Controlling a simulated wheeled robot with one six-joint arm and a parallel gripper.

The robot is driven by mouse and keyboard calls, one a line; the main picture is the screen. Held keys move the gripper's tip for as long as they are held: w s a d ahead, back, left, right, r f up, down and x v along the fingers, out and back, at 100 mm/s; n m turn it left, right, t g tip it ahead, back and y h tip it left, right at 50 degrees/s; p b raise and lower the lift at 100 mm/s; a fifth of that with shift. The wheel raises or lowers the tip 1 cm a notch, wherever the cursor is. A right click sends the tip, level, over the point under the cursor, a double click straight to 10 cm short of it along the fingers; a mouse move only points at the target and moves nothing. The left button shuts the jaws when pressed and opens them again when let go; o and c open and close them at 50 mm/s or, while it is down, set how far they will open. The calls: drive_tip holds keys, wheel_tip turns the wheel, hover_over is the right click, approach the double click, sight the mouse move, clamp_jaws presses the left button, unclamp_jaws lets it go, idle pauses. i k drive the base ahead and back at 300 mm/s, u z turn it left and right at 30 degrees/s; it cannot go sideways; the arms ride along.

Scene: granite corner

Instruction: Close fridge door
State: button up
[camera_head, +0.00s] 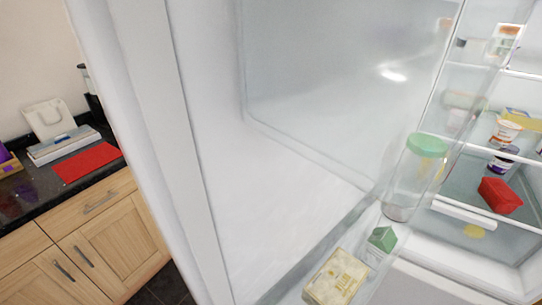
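The fridge door (290,140) stands open and fills the middle of the head view, its white inner face towards me. A lower door shelf on it holds a clear jar with a green lid (425,147), a green-topped carton (380,243) and a yellowish pack (336,278). The fridge interior (480,190) shows at the right, with glass shelves. My gripper is not in view.
Inside the fridge are a red box (499,195), a white tub (505,132) and other items. At the left, wooden cabinets (110,240) carry a dark counter (30,200) with a red mat (87,162). Dark floor (165,285) shows between cabinets and door.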

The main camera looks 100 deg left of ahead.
sight(260, 140)
drive_tip(key=k, duration=1.55)
drive_tip(key=u, duration=2.4)
drive_tip(key=k, duration=0.6)
drive_tip(key=u, duration=0.8)
drive_tip(key=i, duration=1.15)
drive_tip(key=z, duration=0.3)
